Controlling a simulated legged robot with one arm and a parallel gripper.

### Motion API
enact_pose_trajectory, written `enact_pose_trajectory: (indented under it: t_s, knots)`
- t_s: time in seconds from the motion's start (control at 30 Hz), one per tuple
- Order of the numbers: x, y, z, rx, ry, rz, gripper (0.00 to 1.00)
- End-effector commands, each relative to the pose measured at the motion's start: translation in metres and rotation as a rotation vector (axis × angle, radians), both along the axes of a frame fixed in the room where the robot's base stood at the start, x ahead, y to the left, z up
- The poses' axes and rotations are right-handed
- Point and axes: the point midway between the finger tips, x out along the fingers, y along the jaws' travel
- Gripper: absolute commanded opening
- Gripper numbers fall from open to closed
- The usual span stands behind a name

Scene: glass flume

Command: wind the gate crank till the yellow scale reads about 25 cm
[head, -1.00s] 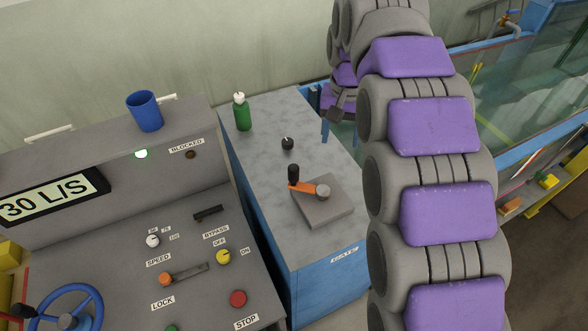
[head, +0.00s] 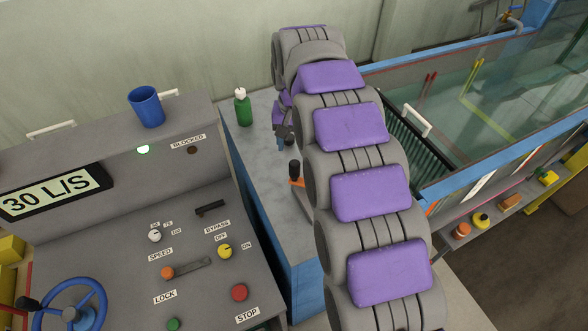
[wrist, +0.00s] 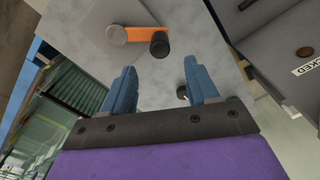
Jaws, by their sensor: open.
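The gate crank (head: 295,183) stands on the grey cabinet top, with an orange arm and an upright black knob; my arm hides its hub in the head view. The wrist view shows the whole crank (wrist: 140,34), with its grey hub left and black knob right. My gripper (head: 282,143) is above the cabinet top, behind the crank. In the wrist view my gripper (wrist: 160,72) has its blue fingers spread and empty, apart from the knob, which lies beyond the gap between the tips. I cannot make out a readable yellow scale.
A green bottle (head: 242,107) stands at the cabinet's back left. The console (head: 190,240) at left carries a blue cup (head: 146,106), knobs, a blue handwheel (head: 75,306) and a "30 L/S" display (head: 52,192). The glass flume (head: 465,100) is at right.

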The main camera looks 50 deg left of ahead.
Motion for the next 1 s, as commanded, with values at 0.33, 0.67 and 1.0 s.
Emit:
enact_pose_trajectory:
  t_s: [0.33,0.67,1.0]
  knots:
    - [-0.001,-0.002,-0.068,-0.002,0.002,0.001,0.59]
    - [-0.001,-0.003,-0.107,-0.003,0.001,0.001,0.59]
    - [-0.001,-0.002,-0.11,0.0,0.0,0.001,0.59]
